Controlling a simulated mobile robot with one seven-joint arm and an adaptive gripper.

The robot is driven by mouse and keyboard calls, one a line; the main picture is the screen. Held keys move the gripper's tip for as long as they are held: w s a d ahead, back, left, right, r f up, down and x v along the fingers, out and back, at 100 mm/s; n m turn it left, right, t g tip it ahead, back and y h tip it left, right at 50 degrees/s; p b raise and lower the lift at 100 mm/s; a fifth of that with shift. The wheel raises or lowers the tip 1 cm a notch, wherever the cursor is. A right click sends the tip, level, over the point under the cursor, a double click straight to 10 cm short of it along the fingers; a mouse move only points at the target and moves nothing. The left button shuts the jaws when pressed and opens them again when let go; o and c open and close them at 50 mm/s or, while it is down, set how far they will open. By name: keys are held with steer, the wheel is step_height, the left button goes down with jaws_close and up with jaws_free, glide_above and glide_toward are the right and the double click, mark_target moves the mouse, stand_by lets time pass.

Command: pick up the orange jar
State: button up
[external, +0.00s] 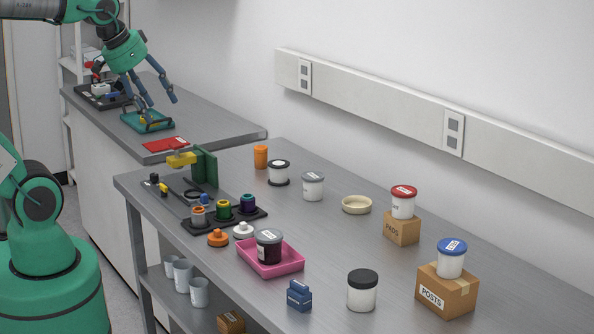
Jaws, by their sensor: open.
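The orange jar (261,157) is a small upright orange cylinder at the far end of the long grey bench, near the wall. Nothing shows between the fingers.
A green upright plate with a yellow part (204,167) stands left of the orange jar. Right of it are a grey-lidded jar (313,186), a cream dish (356,204) and jars on boxes (402,228). A pink tray (270,262) holds a dark jar. The bench's middle is partly clear.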

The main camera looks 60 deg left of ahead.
steer(key=w+a+r+p, duration=0.1)
steer(key=w+a+r, duration=0.15)
steer(key=w, duration=0.65)
steer(key=n+g+y+p, duration=0.1)
steer(key=n+p, duration=0.2)
steer(key=p, duration=0.4)
glide_above(259, 148)
steer(key=s+d, duration=0.1)
steer(key=s, duration=0.3)
step_height(259, 148, down, 27)
steer(key=shift+s, duration=0.15)
steer(key=shift+f, duration=0.15)
steer(key=shift+x, duration=4.15)
steer(key=shift+f, duration=0.1)
